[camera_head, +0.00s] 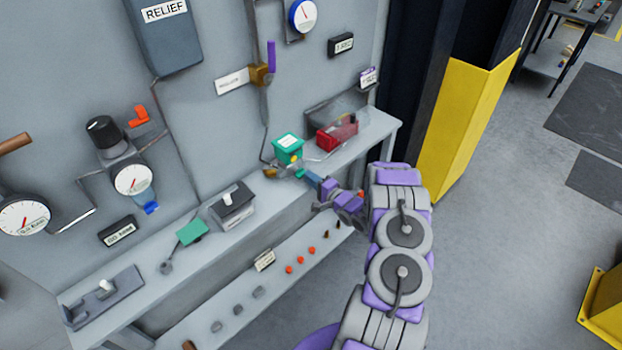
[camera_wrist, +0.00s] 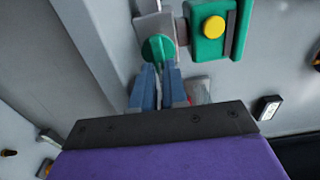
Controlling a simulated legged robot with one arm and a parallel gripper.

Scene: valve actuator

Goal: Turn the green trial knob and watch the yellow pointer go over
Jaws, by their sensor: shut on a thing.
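The green trial knob (camera_wrist: 158,48) shows in the wrist view at the tips of my gripper (camera_wrist: 158,72). The two blue-grey fingers are shut on the knob. The knob sits on a grey body, next to a green box (camera_wrist: 208,30) with a round yellow part (camera_wrist: 213,27) on its face. Whether that yellow part is the pointer I cannot tell. In the head view the green box (camera_head: 289,147) stands on the shelf, and my gripper (camera_head: 314,180) reaches it from the right.
A red box (camera_head: 337,134) stands on the shelf right of the green box. A grey switch box (camera_head: 232,205) stands to the left. Gauges, pipes and a purple lever (camera_head: 271,56) are on the wall. A yellow-and-black column (camera_head: 464,120) rises at the right. Open floor lies beyond my arm.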

